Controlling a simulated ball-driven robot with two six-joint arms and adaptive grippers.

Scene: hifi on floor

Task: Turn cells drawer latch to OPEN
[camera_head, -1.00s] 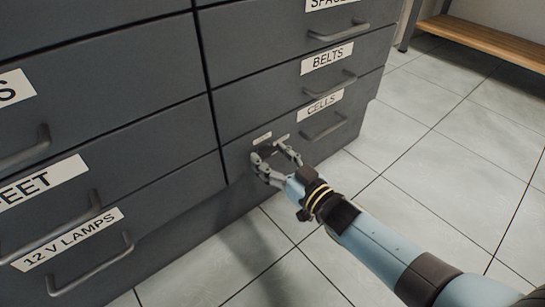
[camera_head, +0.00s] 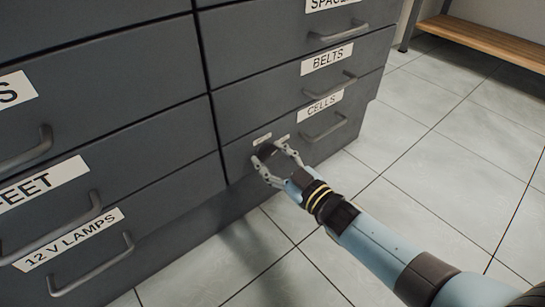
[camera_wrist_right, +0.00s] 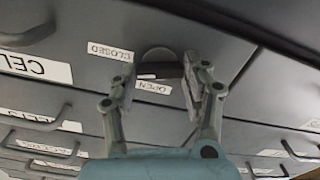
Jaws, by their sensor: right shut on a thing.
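The dark grey CELLS drawer (camera_head: 237,160) is at the bottom right of the cabinet and looks shut. Its dark latch (camera_head: 267,151) is left of the handle, largely hidden by my right gripper (camera_head: 269,157). In the right wrist view, the round latch (camera_wrist_right: 158,58) has a dark bar between my fingers, which are shut on it. A CLOSED label (camera_wrist_right: 110,51) and an OPEN label (camera_wrist_right: 153,87) sit beside it. I cannot tell which label the latch points to. My left gripper is not in view.
The CELLS drawer handle (camera_head: 325,128) sticks out right of the latch. The BELTS drawer (camera_head: 240,100) is above, and the 12 V LAMPS drawer handle (camera_head: 92,265) is to the left. The tiled floor (camera_head: 430,190) is clear to the right, up to a wooden bench (camera_head: 490,42).

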